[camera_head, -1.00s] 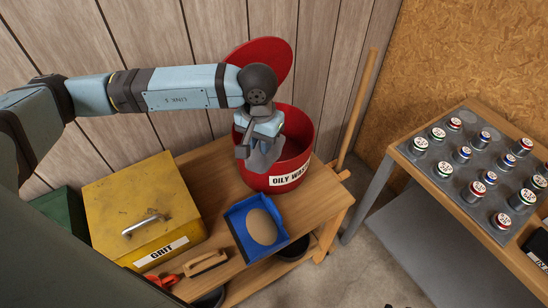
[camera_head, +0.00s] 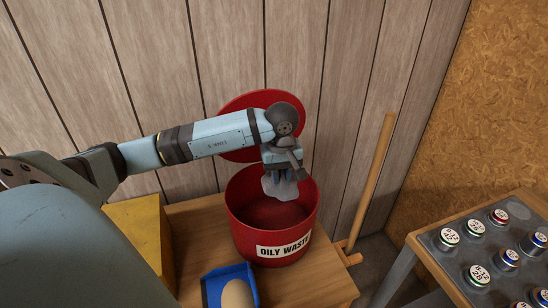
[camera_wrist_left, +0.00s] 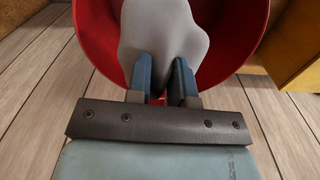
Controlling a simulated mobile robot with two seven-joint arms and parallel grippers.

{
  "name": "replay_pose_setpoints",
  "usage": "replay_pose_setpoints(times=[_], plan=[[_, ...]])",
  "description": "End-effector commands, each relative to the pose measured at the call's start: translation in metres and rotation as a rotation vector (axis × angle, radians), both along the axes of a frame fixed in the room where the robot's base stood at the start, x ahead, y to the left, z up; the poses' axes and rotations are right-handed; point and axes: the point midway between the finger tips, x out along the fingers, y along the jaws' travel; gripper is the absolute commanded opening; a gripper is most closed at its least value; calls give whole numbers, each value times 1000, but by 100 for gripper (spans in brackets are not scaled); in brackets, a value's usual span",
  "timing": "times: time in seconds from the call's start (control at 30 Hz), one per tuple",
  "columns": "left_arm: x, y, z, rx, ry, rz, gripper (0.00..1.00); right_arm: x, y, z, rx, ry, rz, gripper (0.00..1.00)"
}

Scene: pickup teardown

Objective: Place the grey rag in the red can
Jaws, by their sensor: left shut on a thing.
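The red can (camera_head: 270,225), labelled "OILY WASTE", stands upright on the wooden bench with its round red lid (camera_head: 240,108) raised behind it. My left gripper (camera_head: 284,176) is shut on the grey rag (camera_head: 280,188), which hangs from the fingers over the can's opening. In the left wrist view the rag (camera_wrist_left: 165,35) bulges between and beyond the two fingers (camera_wrist_left: 161,80), with the red can (camera_wrist_left: 95,40) behind it. My right gripper is in neither view.
A blue dustpan (camera_head: 212,287) with a tan round item lies in front of the can. A yellow box (camera_head: 140,235) stands at left. A wooden handle (camera_head: 372,180) leans against the wall.

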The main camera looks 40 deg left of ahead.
Motion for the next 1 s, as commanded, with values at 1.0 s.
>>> replay_pose_setpoints(times=[1.0], plan=[[-2,26,-170,8,3,130,0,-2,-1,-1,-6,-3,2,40]])
